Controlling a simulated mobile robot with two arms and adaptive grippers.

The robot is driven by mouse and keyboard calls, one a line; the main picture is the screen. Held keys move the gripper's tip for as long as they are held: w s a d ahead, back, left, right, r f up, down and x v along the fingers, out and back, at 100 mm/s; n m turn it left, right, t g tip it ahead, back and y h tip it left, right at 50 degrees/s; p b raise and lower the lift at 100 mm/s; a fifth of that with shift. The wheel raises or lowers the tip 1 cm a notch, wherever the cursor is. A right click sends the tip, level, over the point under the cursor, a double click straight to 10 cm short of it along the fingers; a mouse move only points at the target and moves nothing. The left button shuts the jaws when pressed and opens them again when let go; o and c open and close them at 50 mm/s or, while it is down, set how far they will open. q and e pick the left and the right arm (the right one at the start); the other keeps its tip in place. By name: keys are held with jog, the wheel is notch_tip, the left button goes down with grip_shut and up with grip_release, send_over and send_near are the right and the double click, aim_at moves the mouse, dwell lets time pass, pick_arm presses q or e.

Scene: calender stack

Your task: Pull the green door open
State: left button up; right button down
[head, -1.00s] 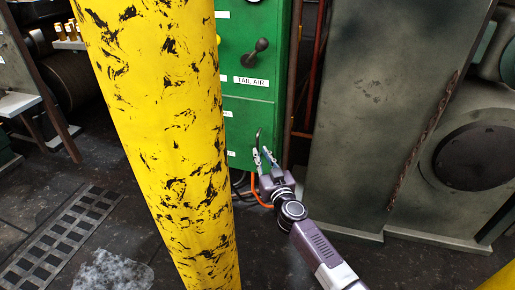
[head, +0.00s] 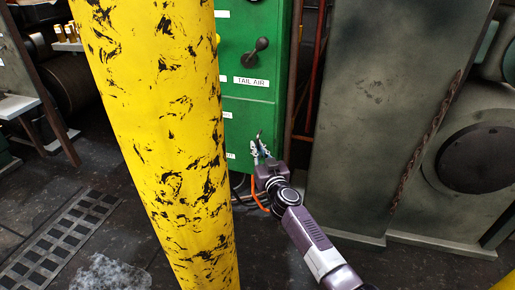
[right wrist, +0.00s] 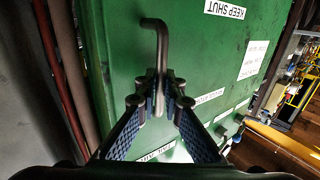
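The green door (head: 247,110) is the front of a green cabinet, behind the yellow post in the head view. It fills much of the right wrist view (right wrist: 215,65) and looks shut. A bent metal handle (right wrist: 157,38) stands out from it in the wrist view. My right gripper (head: 257,148) is at the lower part of the door. In the wrist view its two fingers (right wrist: 160,92) come close together on either side of the handle's straight part and look shut on it. My left gripper is not in view.
A thick yellow post (head: 165,140) hides the door's left part in the head view. A dark knobbed lever (head: 256,52) sits above the "TAIL AIR" label. A grey metal panel (head: 385,130) stands close on the right. Orange and black cables hang below the cabinet.

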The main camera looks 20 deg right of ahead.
dwell(0.3)
jog(key=shift+s+a, duration=0.2)
jog(key=shift+a, duration=0.05)
pick_arm(q)
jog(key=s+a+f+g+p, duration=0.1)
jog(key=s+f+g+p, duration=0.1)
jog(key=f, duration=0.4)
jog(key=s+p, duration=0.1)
jog(key=p, duration=0.1)
jog(key=shift+p, duration=0.35)
pick_arm(e)
jog(key=s+a, duration=1)
jog(key=shift+a, duration=0.3)
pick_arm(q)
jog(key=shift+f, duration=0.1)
pick_arm(e)
jog(key=shift+f, duration=0.1)
jog(key=c, duration=2.3)
grip_release()
jog(key=shift+d, duration=0.1)
jog(key=shift+c, duration=0.2)
